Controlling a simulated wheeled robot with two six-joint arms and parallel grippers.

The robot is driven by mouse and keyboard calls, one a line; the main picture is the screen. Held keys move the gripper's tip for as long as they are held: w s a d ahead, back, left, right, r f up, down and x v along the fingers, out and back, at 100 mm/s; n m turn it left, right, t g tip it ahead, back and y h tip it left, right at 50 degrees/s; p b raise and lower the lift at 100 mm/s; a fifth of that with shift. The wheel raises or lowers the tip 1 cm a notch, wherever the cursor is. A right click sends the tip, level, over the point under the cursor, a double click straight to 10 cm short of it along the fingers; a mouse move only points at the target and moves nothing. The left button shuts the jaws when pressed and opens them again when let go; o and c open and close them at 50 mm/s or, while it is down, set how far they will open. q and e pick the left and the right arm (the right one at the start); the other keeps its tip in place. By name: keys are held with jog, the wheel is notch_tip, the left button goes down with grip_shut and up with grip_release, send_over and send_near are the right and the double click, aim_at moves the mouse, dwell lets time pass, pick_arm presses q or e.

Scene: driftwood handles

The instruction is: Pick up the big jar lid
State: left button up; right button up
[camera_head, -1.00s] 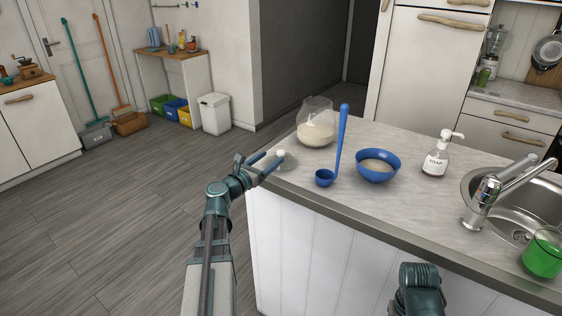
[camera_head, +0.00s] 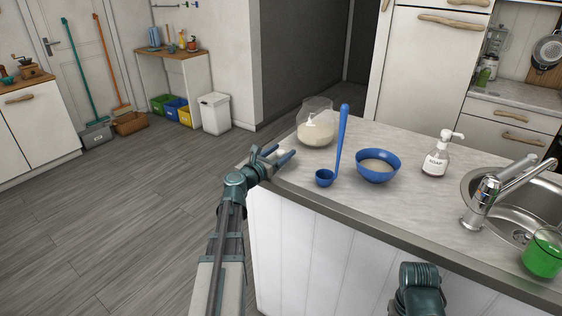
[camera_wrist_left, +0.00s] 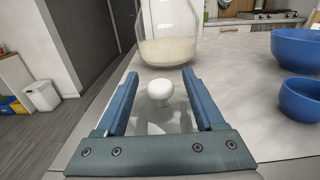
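The big jar lid (camera_wrist_left: 160,90) is clear glass with a round white knob on top; it lies on the counter (camera_head: 420,208) near its left corner. In the head view its knob shows small and partly hidden by my left gripper (camera_head: 280,154). In the left wrist view the open left gripper (camera_wrist_left: 157,80) has one blue finger on each side of the knob, with a visible gap on both sides. My right gripper's fingers do not show; only a teal part of my right arm is at the bottom.
A glass jar of pale powder (camera_head: 316,128) stands just behind the lid. A blue ladle (camera_head: 340,145) and a blue bowl (camera_head: 377,168) are to the right. A soap bottle (camera_head: 436,160), the sink and a green glass (camera_head: 543,255) are farther right.

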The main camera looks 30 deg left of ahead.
pick_arm(q)
grip_shut()
jog(key=shift+r, duration=0.2)
